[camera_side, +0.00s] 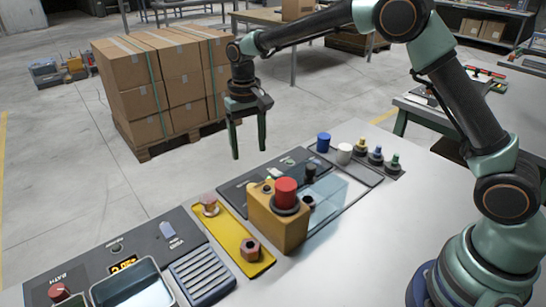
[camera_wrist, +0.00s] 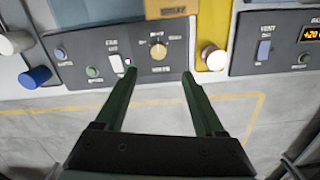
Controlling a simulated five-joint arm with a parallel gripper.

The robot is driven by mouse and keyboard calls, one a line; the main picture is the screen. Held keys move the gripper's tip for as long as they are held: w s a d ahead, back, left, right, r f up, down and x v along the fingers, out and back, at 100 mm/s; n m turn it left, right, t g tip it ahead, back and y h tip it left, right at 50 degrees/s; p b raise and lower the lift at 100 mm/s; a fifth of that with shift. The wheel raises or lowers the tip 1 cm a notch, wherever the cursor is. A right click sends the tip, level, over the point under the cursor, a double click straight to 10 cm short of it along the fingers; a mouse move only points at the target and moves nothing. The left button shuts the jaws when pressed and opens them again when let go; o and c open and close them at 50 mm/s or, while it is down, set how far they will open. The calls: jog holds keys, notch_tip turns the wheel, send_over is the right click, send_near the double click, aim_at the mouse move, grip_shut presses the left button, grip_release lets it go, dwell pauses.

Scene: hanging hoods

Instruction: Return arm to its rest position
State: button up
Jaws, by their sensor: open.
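My gripper (camera_side: 248,154) hangs pointing down at the far edge of the bench, with its two dark green fingers apart and nothing between them. It is above the panel surface and clear of the things on it. In the wrist view my gripper (camera_wrist: 158,73) is also open and empty, its fingertips showing over the near edge of a dark control panel (camera_wrist: 90,62) with a round selector knob (camera_wrist: 158,51). My arm reaches out from the right side of the bench.
A yellow box with a red button (camera_side: 286,190) and a clear hood (camera_side: 325,195) stand mid-bench. A yellow plate (camera_side: 228,232), a bath tank (camera_side: 130,285), a blue cylinder (camera_side: 323,142) and a white cylinder (camera_side: 344,153) are nearby. Stacked cartons (camera_side: 165,85) stand on the floor behind.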

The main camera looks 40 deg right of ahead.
jog(key=s+d+r+n+t, duration=0.1)
jog(key=s+d+r+t, duration=0.1)
jog(key=s+d+r, duration=0.35)
jog(key=s+d+r+t, duration=0.2)
jog(key=s+r, duration=0.6)
jog(key=s, duration=0.1)
jog(key=s+d+f+n+t, duration=0.1)
jog(key=s+d+f, duration=0.1)
jog(key=s, duration=0.5)
jog(key=shift+t, duration=0.4)
